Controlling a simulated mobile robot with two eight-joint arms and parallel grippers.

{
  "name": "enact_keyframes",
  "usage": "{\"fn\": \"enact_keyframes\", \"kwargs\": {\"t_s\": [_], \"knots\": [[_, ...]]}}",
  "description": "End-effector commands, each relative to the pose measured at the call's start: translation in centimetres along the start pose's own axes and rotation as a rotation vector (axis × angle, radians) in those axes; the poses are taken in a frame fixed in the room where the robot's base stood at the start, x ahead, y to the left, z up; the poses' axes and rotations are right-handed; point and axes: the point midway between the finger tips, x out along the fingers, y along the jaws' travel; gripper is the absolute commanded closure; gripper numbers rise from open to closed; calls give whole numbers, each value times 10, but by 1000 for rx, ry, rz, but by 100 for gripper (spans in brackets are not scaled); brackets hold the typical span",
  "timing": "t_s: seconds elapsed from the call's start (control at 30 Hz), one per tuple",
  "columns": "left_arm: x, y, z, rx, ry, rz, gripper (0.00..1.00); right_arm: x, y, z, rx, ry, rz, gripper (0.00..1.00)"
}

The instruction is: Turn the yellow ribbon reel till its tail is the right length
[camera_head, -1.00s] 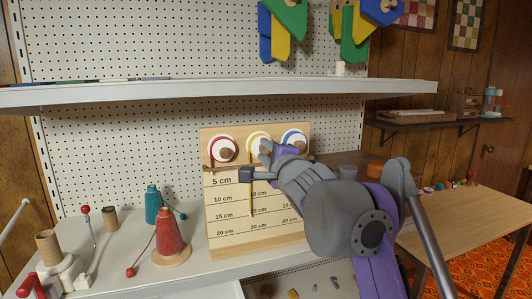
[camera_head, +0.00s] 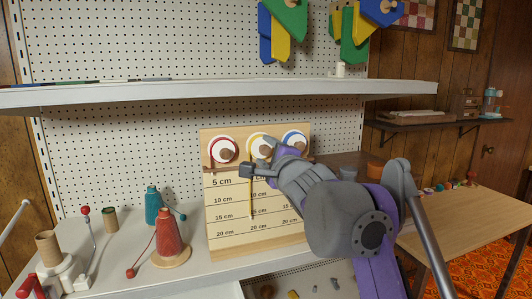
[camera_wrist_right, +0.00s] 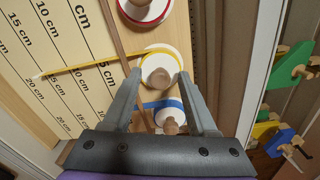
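The yellow ribbon reel (camera_head: 253,137) is the middle one of three on an upright wooden board (camera_head: 235,248). In the head view the gripper (camera_head: 266,160) partly covers the reel. My left gripper is not in view.
The red reel (camera_head: 213,146) and blue reel (camera_head: 297,134) flank the yellow one closely. Red (camera_head: 169,238) and teal (camera_head: 152,205) cones stand left of the board. A white shelf (camera_head: 200,94) spans above.

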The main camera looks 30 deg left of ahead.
Motion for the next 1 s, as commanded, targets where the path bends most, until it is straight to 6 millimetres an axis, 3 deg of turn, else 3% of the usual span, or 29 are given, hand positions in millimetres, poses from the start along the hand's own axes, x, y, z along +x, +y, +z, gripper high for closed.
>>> {"fn": "enact_keyframes", "kwargs": {"t_s": [0.47,1.0], "knots": [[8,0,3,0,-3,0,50,-10,1,0,0,-1,0,40],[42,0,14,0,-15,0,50,-86,2,-1,0,0,0,40]]}}
